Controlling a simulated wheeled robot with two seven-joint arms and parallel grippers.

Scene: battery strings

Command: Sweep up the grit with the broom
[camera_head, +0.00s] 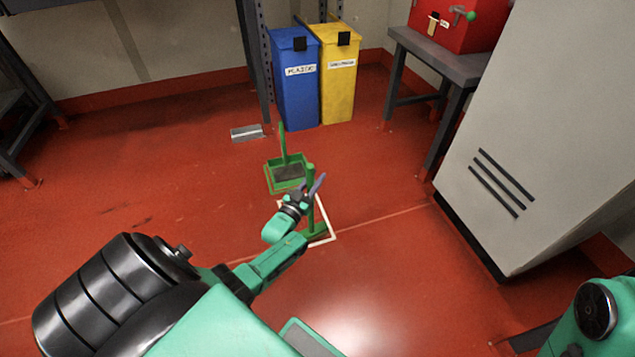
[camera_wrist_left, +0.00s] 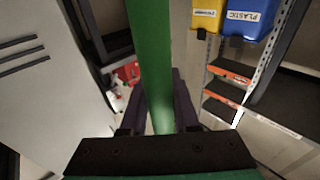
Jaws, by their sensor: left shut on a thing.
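The green broom (camera_head: 311,208) stands upright on the red floor, its foot inside a white outlined square. My left gripper (camera_head: 314,187) is at the upper part of its handle, shut on it. In the left wrist view, the green handle (camera_wrist_left: 152,75) runs between the two dark fingers of my left gripper (camera_wrist_left: 160,110). A green dustpan (camera_head: 274,184) with an upright handle sits on the floor just behind the broom; its inside looks dark. Faint dark marks show on the floor to the left, but I cannot tell whether they are grit. My right gripper is out of view.
A blue bin (camera_head: 297,95) and a yellow bin (camera_head: 339,95) stand against the back wall. A small grey metal piece (camera_head: 247,133) lies on the floor. A grey bench (camera_head: 440,62) and a large pale cabinet (camera_head: 550,130) bound the right. The floor at left is open.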

